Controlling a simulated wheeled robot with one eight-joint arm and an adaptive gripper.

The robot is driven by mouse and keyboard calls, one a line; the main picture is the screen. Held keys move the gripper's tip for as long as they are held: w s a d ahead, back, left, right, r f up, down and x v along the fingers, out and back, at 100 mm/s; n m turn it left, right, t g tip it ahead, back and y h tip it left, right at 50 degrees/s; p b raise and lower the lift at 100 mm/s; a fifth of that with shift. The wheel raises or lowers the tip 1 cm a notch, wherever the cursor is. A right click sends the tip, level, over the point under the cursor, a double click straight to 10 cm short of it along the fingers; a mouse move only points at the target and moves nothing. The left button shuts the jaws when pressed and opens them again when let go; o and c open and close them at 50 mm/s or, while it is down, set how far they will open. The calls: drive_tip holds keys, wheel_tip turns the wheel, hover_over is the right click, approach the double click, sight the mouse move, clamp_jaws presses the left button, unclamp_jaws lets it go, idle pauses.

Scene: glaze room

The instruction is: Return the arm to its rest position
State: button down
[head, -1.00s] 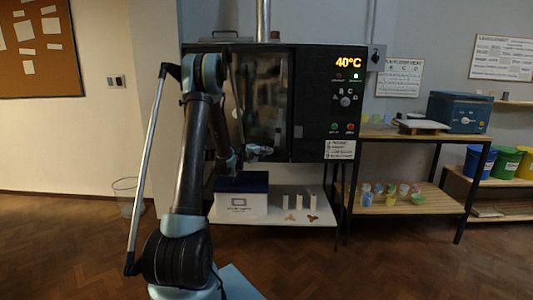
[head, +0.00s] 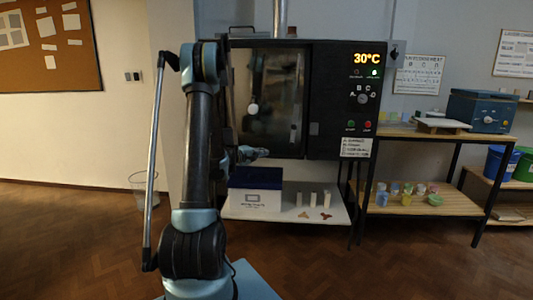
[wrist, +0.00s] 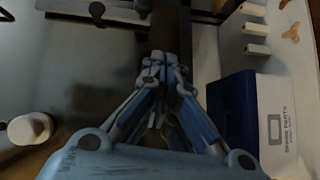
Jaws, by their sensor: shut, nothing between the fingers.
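My gripper (head: 254,153) is at the end of my raised arm, in front of the lower part of the dark kiln (head: 328,120). In the wrist view my gripper (wrist: 160,60) has its fingers drawn together, with nothing held between them. It is above and in front of the white spare parts box with a blue top (head: 255,198), which also shows at the right of the wrist view (wrist: 275,120). The kiln display reads 30°C and a green light glows below it. My arm hides part of the kiln's left side.
A white shelf (head: 285,214) under the kiln carries several small white posts and brown pieces. A wooden rack (head: 450,204) with small coloured cups stands at the right. A wire bin (head: 140,185) stands by the left wall. The wooden floor at the left is clear.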

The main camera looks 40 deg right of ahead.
drive_tip(key=shift+a, duration=0.45)
idle(0.3)
drive_tip(key=s+a+r+m+y, duration=0.1)
drive_tip(key=s+a+r+y, duration=0.1)
drive_tip(key=a, duration=0.6)
drive_tip(key=s+a+r+y, duration=0.1)
drive_tip(key=s+a+y, duration=0.2)
drive_tip(key=a, duration=0.5)
drive_tip(key=s+a+r+m+y, duration=0.1)
drive_tip(key=s+a+r+y, duration=0.1)
drive_tip(key=a, duration=0.5)
drive_tip(key=s+a+f+y, duration=0.3)
drive_tip(key=s+a, duration=0.5)
drive_tip(key=a, duration=0.2)
drive_tip(key=s+a+f+n+y, duration=0.1)
drive_tip(key=s+a+f+y, duration=0.2)
drive_tip(key=s+a, duration=0.4)
drive_tip(key=s+a+f+n+y, duration=0.1)
drive_tip(key=s+a+f+y, duration=0.2)
drive_tip(key=s+a, duration=0.5)
drive_tip(key=a, duration=0.5)
drive_tip(key=shift+s+a+f+y, duration=0.3)
drive_tip(key=shift+s+a+f, duration=0.05)
